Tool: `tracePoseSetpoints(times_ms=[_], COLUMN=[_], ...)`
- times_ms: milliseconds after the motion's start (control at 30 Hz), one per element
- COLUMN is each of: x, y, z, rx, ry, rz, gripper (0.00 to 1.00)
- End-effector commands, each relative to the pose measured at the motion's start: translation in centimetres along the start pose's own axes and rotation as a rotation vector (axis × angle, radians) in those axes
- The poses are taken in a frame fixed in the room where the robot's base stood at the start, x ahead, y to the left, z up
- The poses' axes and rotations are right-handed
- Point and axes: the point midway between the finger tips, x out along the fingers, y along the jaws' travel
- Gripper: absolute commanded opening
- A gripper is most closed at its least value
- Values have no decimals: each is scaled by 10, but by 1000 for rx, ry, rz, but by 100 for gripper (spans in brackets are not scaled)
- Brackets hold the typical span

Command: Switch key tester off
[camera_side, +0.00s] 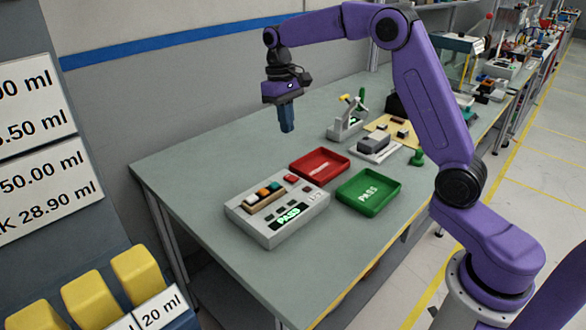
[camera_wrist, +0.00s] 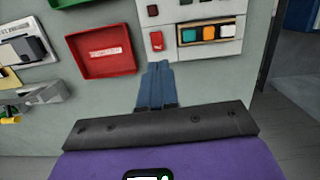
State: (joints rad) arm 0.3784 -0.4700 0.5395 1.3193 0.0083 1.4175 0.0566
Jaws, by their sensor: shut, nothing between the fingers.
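The key tester (camera_side: 262,232) is a light grey box on the table, with a lit green display reading PASS (camera_side: 289,216). A wooden key holder on it carries a white, an orange and a teal key (camera_wrist: 190,35). A red switch (camera_side: 291,178) sits at the tester's back corner; it also shows in the wrist view (camera_wrist: 156,40), just beyond the fingertips. My gripper (camera_side: 287,129) is shut and empty, its blue fingers pointing down, well above the table and behind the tester. In the wrist view the fingertips (camera_wrist: 158,66) appear just short of the switch, without touching it.
A grey fixture with a green handle (camera_side: 347,125) and a grey device (camera_side: 378,148) stand to the right. The table's left part is clear.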

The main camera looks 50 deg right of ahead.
Motion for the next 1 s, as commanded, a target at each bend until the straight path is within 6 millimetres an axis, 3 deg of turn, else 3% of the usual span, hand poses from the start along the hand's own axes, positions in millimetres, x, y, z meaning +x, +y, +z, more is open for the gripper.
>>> tracePoseSetpoints(times_ms=[167,333,800,1000], x=[3,18,104,130], y=[10,12,11,10], z=[-7,-7,-6,-6], rx=[33,35,33,33], ry=[-6,-8,-9,-7], rz=[-4,-4,-4,-4], gripper=[0,0,0,0])
